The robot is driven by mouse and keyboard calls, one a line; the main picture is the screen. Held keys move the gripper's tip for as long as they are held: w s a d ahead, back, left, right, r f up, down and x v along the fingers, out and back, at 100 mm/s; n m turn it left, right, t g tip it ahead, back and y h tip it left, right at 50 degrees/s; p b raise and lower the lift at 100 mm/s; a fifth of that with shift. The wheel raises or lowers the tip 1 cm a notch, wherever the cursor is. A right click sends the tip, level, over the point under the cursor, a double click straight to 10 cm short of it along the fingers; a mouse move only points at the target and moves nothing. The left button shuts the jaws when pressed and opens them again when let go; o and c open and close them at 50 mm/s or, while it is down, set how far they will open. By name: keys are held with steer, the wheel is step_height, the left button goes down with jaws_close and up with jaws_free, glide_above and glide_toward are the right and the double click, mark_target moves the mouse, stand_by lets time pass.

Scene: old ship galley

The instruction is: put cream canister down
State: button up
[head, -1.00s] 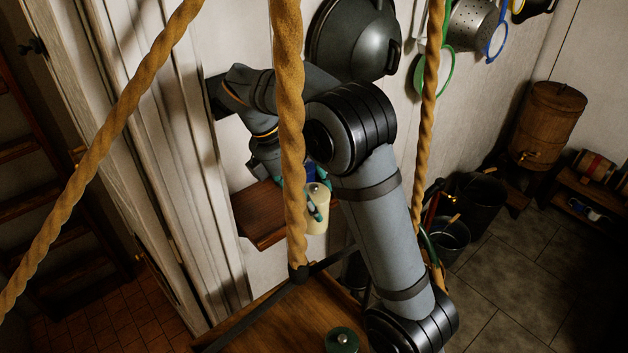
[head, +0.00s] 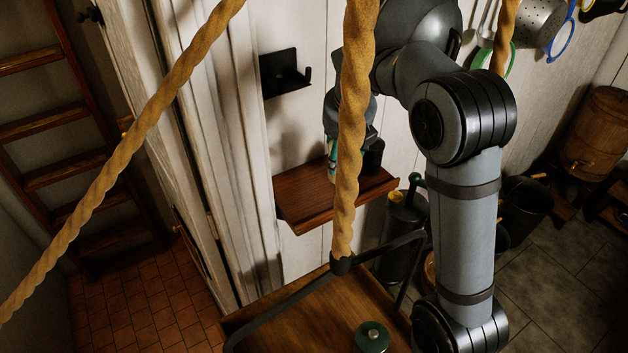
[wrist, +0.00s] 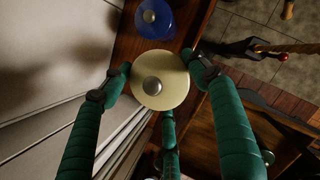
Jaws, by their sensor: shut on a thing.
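The cream canister (wrist: 160,80) has a round pale lid with a metal knob, seen from above in the wrist view. My gripper (wrist: 160,90) is shut on it, with green padded fingers around its sides. In the head view my gripper (head: 333,166) is at the wooden wall shelf (head: 298,199), largely behind a hanging rope. The rope hides most of the canister there, so I cannot tell whether its base touches the shelf. A blue canister (wrist: 154,17) with a metal knob stands just beyond the cream one in the wrist view.
A thick rope (head: 353,120) hangs in front of the shelf. A dark container (head: 373,157) stands at the shelf's right part. The shelf's left part looks bare. A black wall bracket (head: 285,73) is above it. A wooden surface with a green-lidded jar (head: 371,337) is below.

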steer(key=shift+w+a+f+p, duration=0.35)
steer(key=shift+a+f+p, duration=0.25)
steer(key=shift+a+f, duration=1.05)
steer(key=shift+w+a+f+p, duration=0.35)
steer(key=shift+a+f+p, duration=0.2)
steer(key=shift+a+f, duration=1.05)
steer(key=shift+w+a+f+p, duration=0.35)
steer(key=shift+a+f+p, duration=0.25)
steer(key=shift+a+f, duration=1)
steer(key=shift+d+f, duration=0.1)
steer(key=shift+f, duration=0.1)
steer(key=o, duration=1.6)
steer(key=shift+c, duration=0.2)
steer(key=shift+r, duration=0.1)
steer(key=shift+s+r, duration=0.1)
steer(key=shift+r, duration=0.25)
steer(key=v, duration=1.1)
steer(key=shift+s+r+b, duration=0.15)
steer(key=shift+s+b, duration=0.05)
steer(key=shift+b, duration=0.25)
